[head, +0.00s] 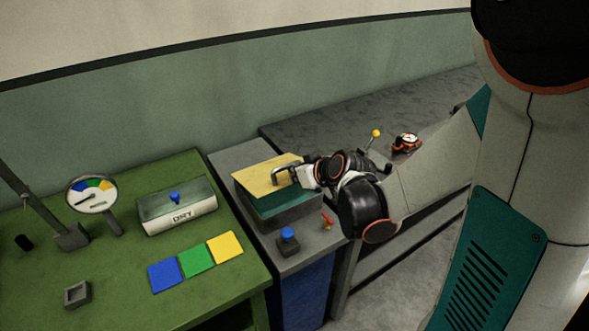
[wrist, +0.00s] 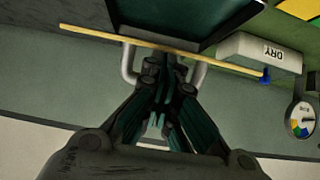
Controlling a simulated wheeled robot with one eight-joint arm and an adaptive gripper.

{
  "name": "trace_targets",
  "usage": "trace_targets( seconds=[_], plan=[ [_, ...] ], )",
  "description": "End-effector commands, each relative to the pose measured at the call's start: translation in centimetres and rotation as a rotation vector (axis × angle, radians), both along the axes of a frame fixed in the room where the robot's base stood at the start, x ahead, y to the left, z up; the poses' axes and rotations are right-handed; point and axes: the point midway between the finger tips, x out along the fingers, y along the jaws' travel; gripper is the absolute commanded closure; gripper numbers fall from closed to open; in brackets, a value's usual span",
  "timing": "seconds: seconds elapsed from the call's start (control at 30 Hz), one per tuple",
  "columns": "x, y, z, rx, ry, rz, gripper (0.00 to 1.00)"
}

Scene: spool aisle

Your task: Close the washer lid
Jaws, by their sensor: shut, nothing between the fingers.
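The washer (head: 280,211) is a dark teal box on a grey counter; its body also shows at the top of the wrist view (wrist: 190,14). Its yellow lid (head: 262,176) is raised at a tilt above the box, with a gap beneath. In the wrist view the lid (wrist: 90,37) shows nearly edge-on. A grey bar handle (head: 279,177) stands on the lid. My gripper (head: 298,174) is shut and empty at the handle; in the wrist view its fingertips (wrist: 168,66) lie between the handle's two legs. Whether they touch the lid is hard to tell.
Left, a green table (head: 120,259) holds a DRY box (head: 177,208), a dial gauge (head: 92,194) and coloured tiles (head: 197,260). A blue-topped button (head: 288,241) and a red lever (head: 327,221) stand before the washer. A yellow-knobbed lever (head: 376,134) stands behind my arm.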

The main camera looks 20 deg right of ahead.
Motion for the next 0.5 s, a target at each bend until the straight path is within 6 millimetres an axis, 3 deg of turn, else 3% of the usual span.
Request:
trace_targets(
  seconds=[0.03, 0.2, 0.5],
  plan=[
    [-0.3, -0.1, -1.5, 0.000, 0.000, 0.000, 1.00],
    [-1.0, -0.2, -3.7, -0.001, 0.000, 0.001, 1.00],
    [-1.6, -0.3, -5.7, 0.000, 0.000, 0.000, 1.00]
  ],
)
